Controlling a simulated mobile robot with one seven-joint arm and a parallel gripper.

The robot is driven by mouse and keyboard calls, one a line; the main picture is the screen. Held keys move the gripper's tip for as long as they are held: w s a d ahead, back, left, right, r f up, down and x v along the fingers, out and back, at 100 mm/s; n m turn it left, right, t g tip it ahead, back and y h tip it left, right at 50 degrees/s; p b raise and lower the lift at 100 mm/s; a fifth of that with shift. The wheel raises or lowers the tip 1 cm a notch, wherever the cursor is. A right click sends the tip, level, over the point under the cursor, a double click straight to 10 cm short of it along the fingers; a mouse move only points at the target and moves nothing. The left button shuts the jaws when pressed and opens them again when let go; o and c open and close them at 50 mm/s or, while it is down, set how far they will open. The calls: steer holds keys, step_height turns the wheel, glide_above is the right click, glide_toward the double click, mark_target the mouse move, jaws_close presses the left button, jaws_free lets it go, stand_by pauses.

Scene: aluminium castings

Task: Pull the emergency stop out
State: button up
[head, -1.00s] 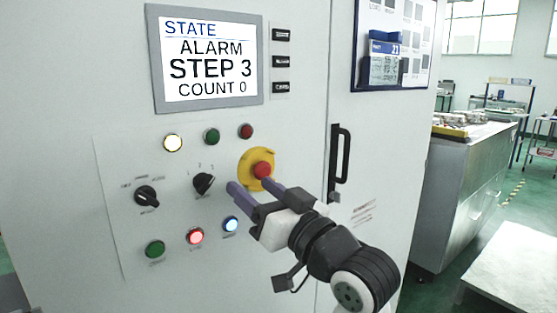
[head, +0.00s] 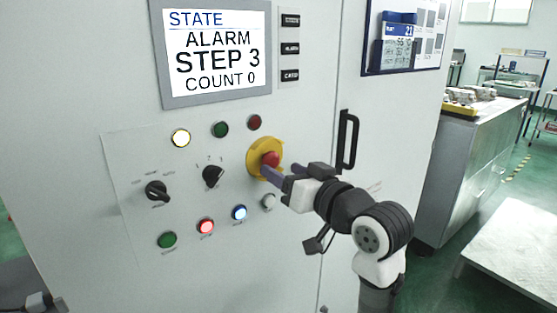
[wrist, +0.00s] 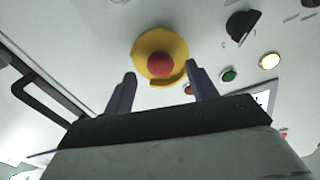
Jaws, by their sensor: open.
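The emergency stop is a red mushroom button (head: 270,159) on a round yellow base (head: 257,150), on the grey cabinet's control panel. In the wrist view the red button (wrist: 160,65) lies ahead of and between the two fingers. My gripper (head: 280,172) is just in front of it, slightly low and right in the head view. The gripper is open in the wrist view (wrist: 160,85), with nothing between its fingers. I cannot tell the exact gap between the fingertips and the button. The screen (head: 215,55) reads STATE ALARM, STEP 3, COUNT 0.
Near the stop are a black selector (head: 212,176), a lit blue button (head: 239,213), a lit red button (head: 205,227) and a grey-white button (head: 268,202). A black door handle (head: 347,140) stands to the right. A metal cabinet (head: 425,190) stands further right.

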mark_target(270, 160)
steer(key=shift+x, duration=1.45)
steer(key=shift+c, duration=0.3)
